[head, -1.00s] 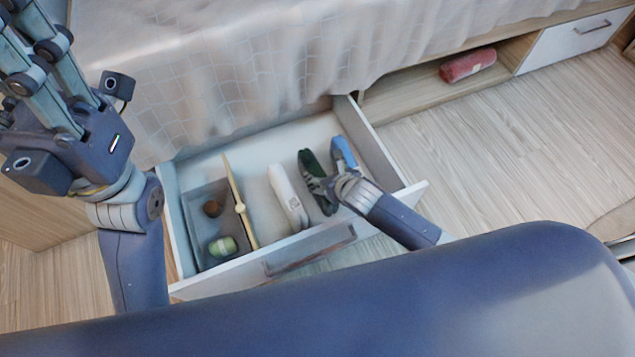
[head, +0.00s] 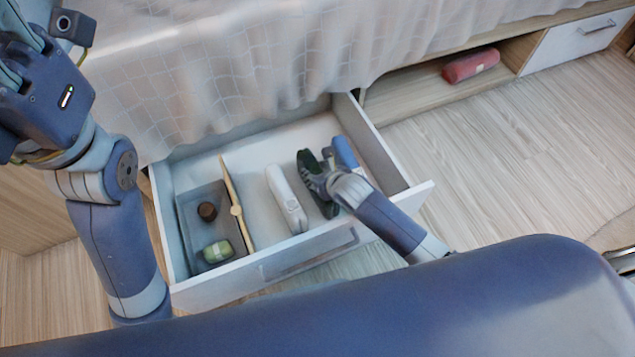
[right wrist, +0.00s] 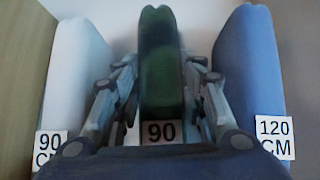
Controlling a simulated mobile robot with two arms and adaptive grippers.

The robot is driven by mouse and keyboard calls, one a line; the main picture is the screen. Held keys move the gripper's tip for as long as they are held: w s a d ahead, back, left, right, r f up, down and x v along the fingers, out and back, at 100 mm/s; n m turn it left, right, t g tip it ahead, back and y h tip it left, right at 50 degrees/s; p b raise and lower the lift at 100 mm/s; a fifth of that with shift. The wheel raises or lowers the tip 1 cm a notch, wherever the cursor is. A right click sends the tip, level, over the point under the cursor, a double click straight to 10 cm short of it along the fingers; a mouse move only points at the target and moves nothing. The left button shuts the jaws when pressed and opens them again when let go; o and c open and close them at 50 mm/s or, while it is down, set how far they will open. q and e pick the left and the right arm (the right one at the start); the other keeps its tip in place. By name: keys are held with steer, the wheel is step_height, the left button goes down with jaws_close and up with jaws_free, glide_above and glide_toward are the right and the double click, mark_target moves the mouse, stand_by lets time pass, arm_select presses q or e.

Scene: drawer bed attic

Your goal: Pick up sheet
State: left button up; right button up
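Three rolled sheets stand in the open drawer (head: 356,237): a white one (head: 286,198), a dark green one (head: 306,168) and a blue one (head: 345,153). In the right wrist view the green sheet (right wrist: 160,70) is in the middle with a "90" label, the white sheet (right wrist: 72,75) is at left and the blue sheet (right wrist: 247,65) at right with a "120 CM" label. My right gripper (right wrist: 161,68) has one finger on each side of the green sheet, with narrow gaps showing. My left gripper is mostly cut off at the top left of the head view.
The bed cover (head: 230,70) hangs behind. A red bundle (head: 470,65) lies in an open shelf.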

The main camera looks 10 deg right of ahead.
jaws_close()
steer(key=shift+r, duration=0.15)
